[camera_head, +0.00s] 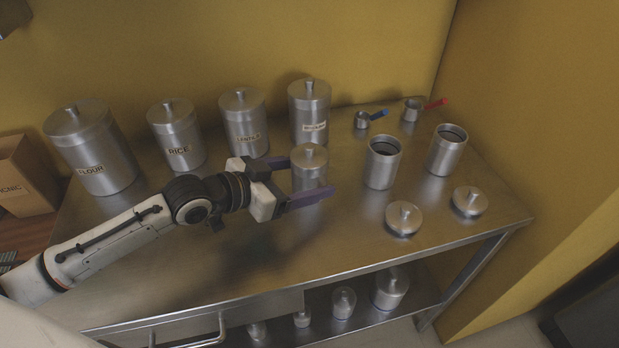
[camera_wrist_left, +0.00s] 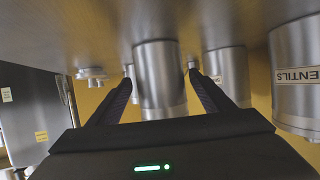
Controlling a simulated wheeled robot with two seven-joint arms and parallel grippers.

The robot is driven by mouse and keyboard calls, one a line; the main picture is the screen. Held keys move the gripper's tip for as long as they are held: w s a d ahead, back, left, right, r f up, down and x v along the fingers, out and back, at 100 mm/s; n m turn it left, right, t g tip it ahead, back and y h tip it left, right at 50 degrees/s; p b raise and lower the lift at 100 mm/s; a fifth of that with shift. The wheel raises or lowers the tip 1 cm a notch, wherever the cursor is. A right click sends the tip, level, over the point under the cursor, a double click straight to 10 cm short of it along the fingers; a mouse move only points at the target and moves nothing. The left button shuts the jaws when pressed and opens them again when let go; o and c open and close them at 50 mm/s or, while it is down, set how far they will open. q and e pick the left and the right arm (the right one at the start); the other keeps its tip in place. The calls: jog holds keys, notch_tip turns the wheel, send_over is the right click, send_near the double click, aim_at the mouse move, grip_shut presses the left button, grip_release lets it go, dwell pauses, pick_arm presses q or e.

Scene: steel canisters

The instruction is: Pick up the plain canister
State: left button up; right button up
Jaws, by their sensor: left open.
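The plain canister (camera_head: 309,160) is a small lidded steel canister without a visible label. It stands upright on the steel table in front of the labelled row. My left gripper (camera_head: 309,178) is open, with its purple fingers reaching in from the left on the far and near sides of the canister. In the left wrist view the canister (camera_wrist_left: 160,85) shows between the two fingertips of the left gripper (camera_wrist_left: 160,78). I cannot tell whether either finger touches it. My right gripper is not in view.
Labelled canisters stand behind: FLOUR (camera_head: 95,150), RICE (camera_head: 176,137), LENTILS (camera_head: 244,125) and another (camera_head: 310,112). Two open canisters (camera_head: 382,163) (camera_head: 446,151), loose lids (camera_head: 403,218) (camera_head: 469,201) and measuring cups (camera_head: 363,121) (camera_head: 411,110) are to the right. The table's front (camera_head: 240,270) is clear.

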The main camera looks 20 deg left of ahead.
pick_arm(q)
jog(key=shift+x, duration=0.8)
jog(key=c, duration=1.3)
jog(key=shift+r, duration=0.15)
jog(key=shift+c, duration=0.3)
